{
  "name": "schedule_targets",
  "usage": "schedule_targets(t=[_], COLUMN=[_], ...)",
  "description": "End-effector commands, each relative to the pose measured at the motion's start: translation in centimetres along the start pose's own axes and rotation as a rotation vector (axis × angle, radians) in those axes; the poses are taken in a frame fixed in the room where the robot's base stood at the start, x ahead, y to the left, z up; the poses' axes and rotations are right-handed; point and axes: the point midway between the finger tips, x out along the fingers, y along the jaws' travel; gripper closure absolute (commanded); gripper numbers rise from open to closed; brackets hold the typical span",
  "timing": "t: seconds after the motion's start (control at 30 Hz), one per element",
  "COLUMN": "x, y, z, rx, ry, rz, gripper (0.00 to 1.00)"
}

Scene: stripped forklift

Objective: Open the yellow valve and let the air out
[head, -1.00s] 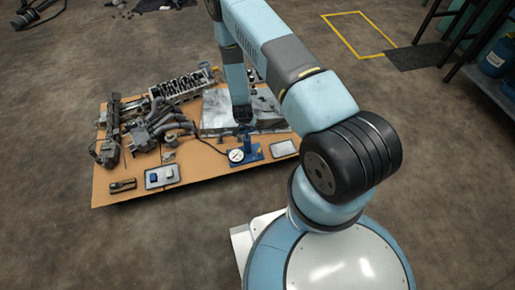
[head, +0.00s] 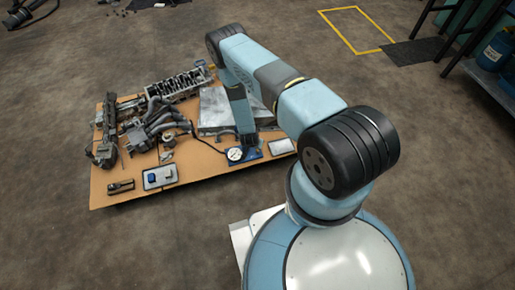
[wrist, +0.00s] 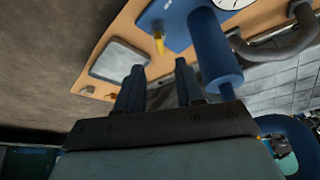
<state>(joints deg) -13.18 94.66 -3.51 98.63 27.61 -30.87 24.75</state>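The small yellow valve (wrist: 158,40) sticks out from a blue base (wrist: 177,22) in the wrist view. A blue cylinder (wrist: 215,50) stands right of it, and part of a white gauge (wrist: 232,3) shows at the top edge. In the head view the gauge (head: 235,154) sits on the board beside the blue base (head: 252,156); the valve cannot be made out there. My gripper (wrist: 157,72) is open, its two dark fingers apart with nothing between them. The fingertips point toward the valve and look short of it. The right finger is close to the cylinder.
A brown board (head: 205,172) carries an engine block (head: 178,84), dark pipes (head: 158,122) and a tray with a blue item (head: 160,177). An empty tray lies right of the blue base (head: 282,146) and shows in the wrist view (wrist: 118,62).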

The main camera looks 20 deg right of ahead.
Motion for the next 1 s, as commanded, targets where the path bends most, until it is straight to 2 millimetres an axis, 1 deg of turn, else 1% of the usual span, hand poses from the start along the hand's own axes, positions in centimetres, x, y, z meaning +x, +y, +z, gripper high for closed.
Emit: schedule_targets(t=[0.03,0.2,0.43,0.63,0.93,1.0], x=[1.0,3.7,6.5,7.6,7.7,7.7], y=[0.1,0.0,0.0,0.0,0.0,0.0], z=[0.1,0.0,0.0,0.0,0.0,0.0], rx=[0.000,0.001,0.001,0.001,0.001,0.001], ry=[0.000,0.000,0.000,-0.001,-0.001,-0.001], rz=[0.000,0.000,0.000,0.000,0.000,0.001], gripper=[0.63,0.63,0.63,0.63,0.63,0.69])
